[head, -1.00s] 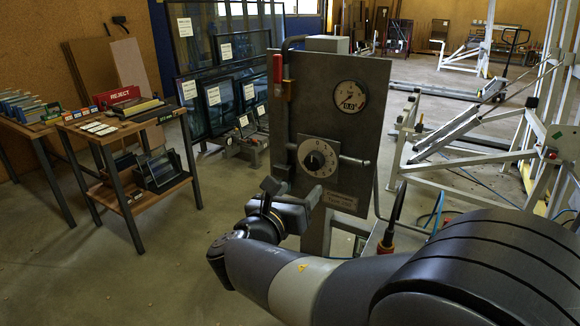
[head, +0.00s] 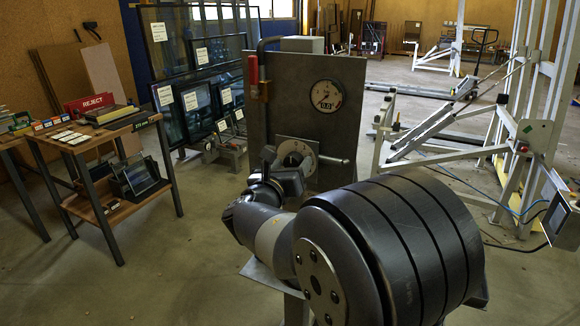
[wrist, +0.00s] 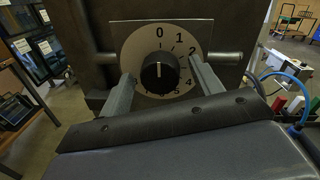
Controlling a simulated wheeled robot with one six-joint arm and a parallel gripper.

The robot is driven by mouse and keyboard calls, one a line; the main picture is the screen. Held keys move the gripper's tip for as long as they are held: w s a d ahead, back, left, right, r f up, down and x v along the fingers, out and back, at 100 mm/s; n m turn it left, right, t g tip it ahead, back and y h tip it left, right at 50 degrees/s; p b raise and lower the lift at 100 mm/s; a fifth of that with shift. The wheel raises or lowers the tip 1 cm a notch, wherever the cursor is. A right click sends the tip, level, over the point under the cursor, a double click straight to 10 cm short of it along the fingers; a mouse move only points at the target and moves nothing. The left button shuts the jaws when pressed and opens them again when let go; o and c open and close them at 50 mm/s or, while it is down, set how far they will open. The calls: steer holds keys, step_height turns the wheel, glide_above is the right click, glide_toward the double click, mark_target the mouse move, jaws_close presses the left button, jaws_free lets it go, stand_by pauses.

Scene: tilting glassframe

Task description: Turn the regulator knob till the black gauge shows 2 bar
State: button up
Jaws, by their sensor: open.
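The black regulator knob (wrist: 159,74) sits on a round pale dial plate (wrist: 133,52) marked with numbers from 0 clockwise. Its white mark points up, close to 0. In the head view the dial plate (head: 310,148) is partly hidden by my gripper (head: 277,160). In the wrist view my gripper (wrist: 162,69) is open, with one finger left and one right of the knob and gaps showing on both sides. The round gauge (head: 326,95) above has a pale face and a small dark readout, which looks like 0.0 but is too small to be sure.
The grey panel (head: 350,75) carries a red-handled valve (head: 254,75) at its left and pipe stubs beside the dial. A wooden table (head: 110,133) stands left. A white frame (head: 520,130) stands right. Open floor lies front left.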

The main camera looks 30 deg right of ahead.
steer(key=shift+d, duration=0.1)
steer(key=c, duration=1)
steer(key=shift+o, duration=0.2)
steer(key=shift+f+m+b, duration=0.15)
steer(key=shift+m+b, duration=0.25)
steer(key=shift+b, duration=0.2)
steer(key=shift+m+h+b, duration=0.4)
steer(key=shift+m+b, duration=5.2)
steer(key=shift+b, duration=1.1)
